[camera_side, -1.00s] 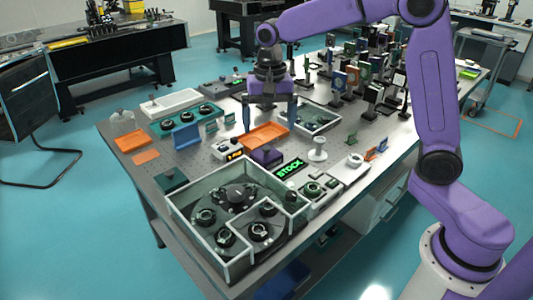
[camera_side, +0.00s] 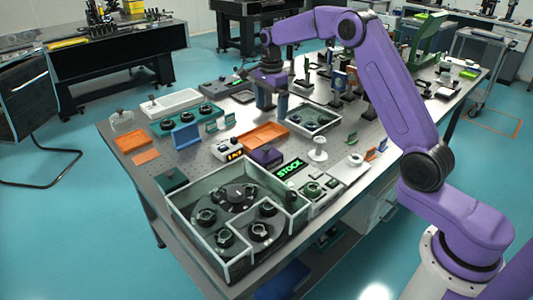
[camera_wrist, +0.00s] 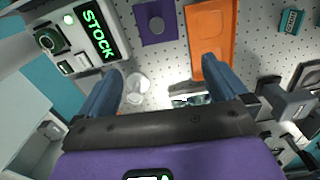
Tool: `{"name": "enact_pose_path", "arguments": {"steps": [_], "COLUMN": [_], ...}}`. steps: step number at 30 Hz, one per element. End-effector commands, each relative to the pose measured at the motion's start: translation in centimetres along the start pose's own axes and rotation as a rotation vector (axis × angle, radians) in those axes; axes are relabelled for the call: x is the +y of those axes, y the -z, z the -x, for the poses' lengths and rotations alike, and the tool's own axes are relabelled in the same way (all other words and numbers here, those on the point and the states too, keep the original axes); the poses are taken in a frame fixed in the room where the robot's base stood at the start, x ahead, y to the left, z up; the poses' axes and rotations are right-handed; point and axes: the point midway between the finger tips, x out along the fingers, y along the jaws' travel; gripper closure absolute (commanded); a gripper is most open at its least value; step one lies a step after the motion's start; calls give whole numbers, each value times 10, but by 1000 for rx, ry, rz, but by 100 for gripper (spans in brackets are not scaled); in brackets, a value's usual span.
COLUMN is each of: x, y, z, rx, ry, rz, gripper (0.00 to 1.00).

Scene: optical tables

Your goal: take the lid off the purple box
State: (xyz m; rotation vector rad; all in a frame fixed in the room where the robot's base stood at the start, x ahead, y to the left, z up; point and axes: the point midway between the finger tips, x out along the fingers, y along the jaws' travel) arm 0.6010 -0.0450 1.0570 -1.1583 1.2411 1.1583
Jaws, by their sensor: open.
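The purple box (camera_side: 266,156) sits on the perforated table top between the orange tray and the lit STOCK sign. My gripper (camera_side: 272,102) is open and empty, above the table behind the box in the side view. In the wrist view, my spread fingers (camera_wrist: 162,70) have nothing between them that they touch, and the box lies beyond their tips near the top edge.
The orange tray (camera_side: 250,143) lies behind the box. A white-rimmed tray (camera_side: 297,127) and several optical mounts (camera_side: 338,82) stand to the right.

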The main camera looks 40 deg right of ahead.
Motion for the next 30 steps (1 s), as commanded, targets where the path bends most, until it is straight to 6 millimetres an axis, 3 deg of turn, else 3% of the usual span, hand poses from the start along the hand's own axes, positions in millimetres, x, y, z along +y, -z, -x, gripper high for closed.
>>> {"name": "enact_pose_path", "arguments": {"steps": [12, 22, 30], "x": [1, 1, 3], "y": [0, -1, -2], "z": [-76, -101, -137], "rx": [0, 0, 0], "ry": [-3, -2, -3], "rz": [1, 3, 3], "gripper": [0, 0, 0]}}
